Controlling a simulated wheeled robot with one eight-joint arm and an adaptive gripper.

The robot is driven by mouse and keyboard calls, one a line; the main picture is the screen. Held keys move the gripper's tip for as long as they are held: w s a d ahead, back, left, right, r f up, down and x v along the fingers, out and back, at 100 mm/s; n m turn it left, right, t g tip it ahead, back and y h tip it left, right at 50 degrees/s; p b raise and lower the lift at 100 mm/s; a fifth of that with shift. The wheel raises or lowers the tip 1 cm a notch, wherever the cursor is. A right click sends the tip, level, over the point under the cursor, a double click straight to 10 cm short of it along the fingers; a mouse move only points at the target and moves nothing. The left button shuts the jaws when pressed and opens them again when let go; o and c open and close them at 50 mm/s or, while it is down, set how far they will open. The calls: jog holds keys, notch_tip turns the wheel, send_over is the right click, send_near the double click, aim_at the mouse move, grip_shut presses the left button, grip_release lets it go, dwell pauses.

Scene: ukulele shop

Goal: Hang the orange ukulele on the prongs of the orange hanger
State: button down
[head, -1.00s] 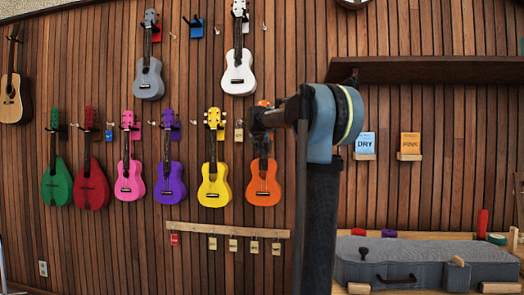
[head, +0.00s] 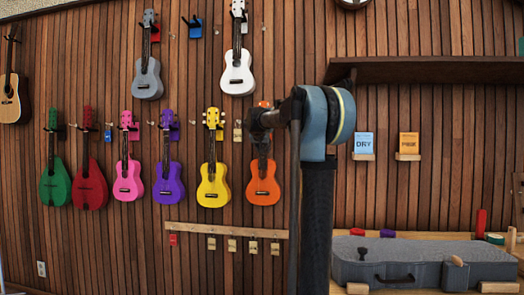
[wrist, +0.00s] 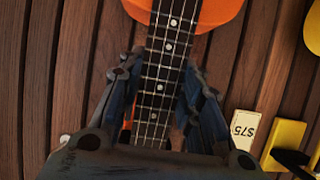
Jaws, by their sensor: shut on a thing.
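The orange ukulele (head: 263,190) hangs upright, body down, in front of the wood-slat wall, right of the yellow ukulele. My gripper (head: 262,122) is shut on its neck. In the wrist view the fingers of my gripper (wrist: 163,85) lie on both sides of the dark fretboard of the orange ukulele (wrist: 205,14). An orange patch shows above my gripper in the head view; I cannot tell whether it is headstock or hanger. The prongs of the orange hanger are hidden behind my arm and the ukulele, so contact with them cannot be seen.
The yellow ukulele (head: 214,188) hangs close on the left. A yellow hanger (wrist: 285,140) and a $75 tag (wrist: 243,123) are beside my gripper. A tag rail (head: 225,230) runs below. A dark shelf (head: 440,70) and a grey case (head: 425,262) are on the right.

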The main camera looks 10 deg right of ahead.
jog(key=shift+f, duration=0.1)
jog(key=shift+f, duration=0.95)
jog(key=c, duration=1.1)
grip_release()
jog(key=shift+o, duration=0.2)
jog(key=shift+s, duration=0.15)
jog(key=shift+s+a, duration=0.3)
jog(key=shift+s, duration=0.55)
jog(key=shift+s, duration=0.1)
jog(key=shift+s+a, duration=0.2)
jog(key=shift+s, duration=0.35)
jog(key=shift+s+a, duration=0.15)
jog(key=shift+s, duration=0.4)
